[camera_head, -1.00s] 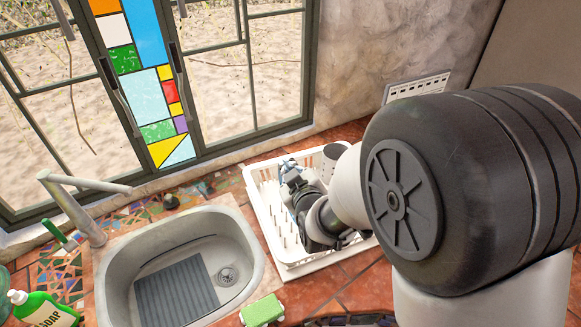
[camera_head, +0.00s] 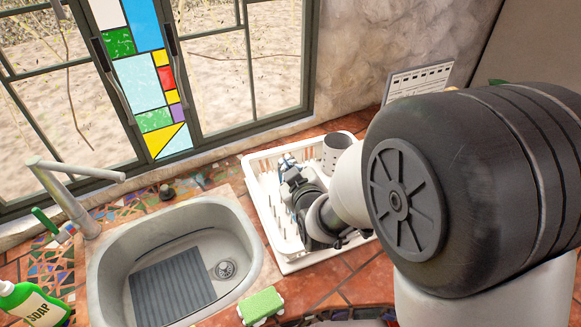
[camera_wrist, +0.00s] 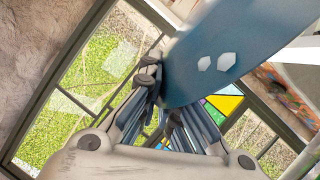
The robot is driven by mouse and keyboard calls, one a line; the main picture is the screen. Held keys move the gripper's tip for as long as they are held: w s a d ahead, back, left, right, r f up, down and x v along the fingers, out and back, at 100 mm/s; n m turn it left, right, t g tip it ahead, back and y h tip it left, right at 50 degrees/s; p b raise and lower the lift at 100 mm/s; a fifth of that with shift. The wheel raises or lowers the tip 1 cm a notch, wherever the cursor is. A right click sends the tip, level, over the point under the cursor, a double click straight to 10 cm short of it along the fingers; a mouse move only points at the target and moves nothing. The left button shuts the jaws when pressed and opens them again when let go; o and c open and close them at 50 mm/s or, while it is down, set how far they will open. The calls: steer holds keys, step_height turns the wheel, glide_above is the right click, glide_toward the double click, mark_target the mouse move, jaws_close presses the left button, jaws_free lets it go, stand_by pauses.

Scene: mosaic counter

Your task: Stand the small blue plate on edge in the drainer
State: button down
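The small blue plate (camera_wrist: 225,50) fills the upper middle of the wrist view, with two pale marks on its face. Its lower edge sits between the fingertips of my gripper (camera_wrist: 162,98), which is shut on it. In the head view my gripper (camera_head: 290,172) is over the left part of the white drainer (camera_head: 262,222), pointing toward the window. The plate is mostly hidden there by my gripper and arm. I cannot tell whether the plate touches the drainer's pegs.
A grey cup (camera_head: 336,152) stands at the back of the drainer. The sink (camera_head: 190,280) lies to the left, with a faucet (camera_head: 75,200) behind it. A green sponge (camera_head: 262,305) is at its front edge, and a soap bottle (camera_head: 35,305) is at far left.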

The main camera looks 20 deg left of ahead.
steer(key=c, duration=1.7)
jaws_free()
steer(key=shift+o, duration=0.3)
steer(key=o, duration=0.5)
steer(key=shift+r, duration=0.1)
steer(key=shift+r+p, duration=1.85)
steer(key=shift+r, duration=1.6)
